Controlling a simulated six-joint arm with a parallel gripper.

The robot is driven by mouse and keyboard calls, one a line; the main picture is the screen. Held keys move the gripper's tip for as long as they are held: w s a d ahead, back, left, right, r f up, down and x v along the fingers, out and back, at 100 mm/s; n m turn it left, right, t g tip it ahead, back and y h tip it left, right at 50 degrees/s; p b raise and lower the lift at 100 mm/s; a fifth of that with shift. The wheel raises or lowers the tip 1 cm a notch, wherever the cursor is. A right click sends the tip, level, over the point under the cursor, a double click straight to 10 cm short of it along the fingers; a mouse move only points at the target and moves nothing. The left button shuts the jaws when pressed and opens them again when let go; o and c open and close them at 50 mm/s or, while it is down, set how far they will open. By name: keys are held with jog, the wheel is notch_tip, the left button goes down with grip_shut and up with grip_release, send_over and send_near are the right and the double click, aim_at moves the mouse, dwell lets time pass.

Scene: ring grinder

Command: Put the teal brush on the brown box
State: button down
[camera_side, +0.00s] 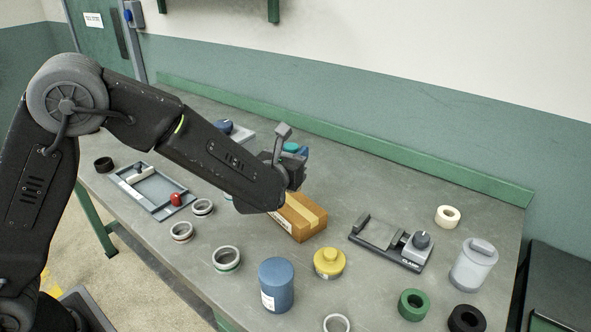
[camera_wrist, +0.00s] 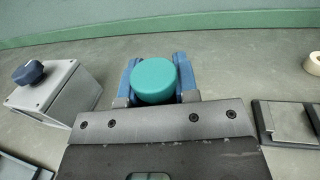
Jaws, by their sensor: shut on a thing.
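The teal brush shows as a round teal top (camera_wrist: 154,80) in the wrist view. My gripper (camera_wrist: 156,84) is shut on it, with blue fingers at its left and right. In the side view a small part of the brush's teal top (camera_side: 291,147) shows past my wrist, and the rest is hidden. The brown box (camera_side: 303,218), with a lighter tape strip, lies on the bench in front of and below my gripper in the side view. My arm covers its left end. The box does not show in the wrist view.
A clamp fixture (camera_side: 392,243) stands right of the box, and a yellow-capped pot (camera_side: 328,262) and a blue canister (camera_side: 276,284) in front. Several rings lie around. A grey switch box (camera_wrist: 58,92) with a blue knob is left of my gripper in the wrist view.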

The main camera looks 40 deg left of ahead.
jog(key=shift+d+f, duration=0.1)
jog(key=shift+f, duration=1.95)
jog(key=shift+f, duration=0.15)
jog(key=c, duration=0.9)
grip_release()
jog(key=shift+o, duration=0.2)
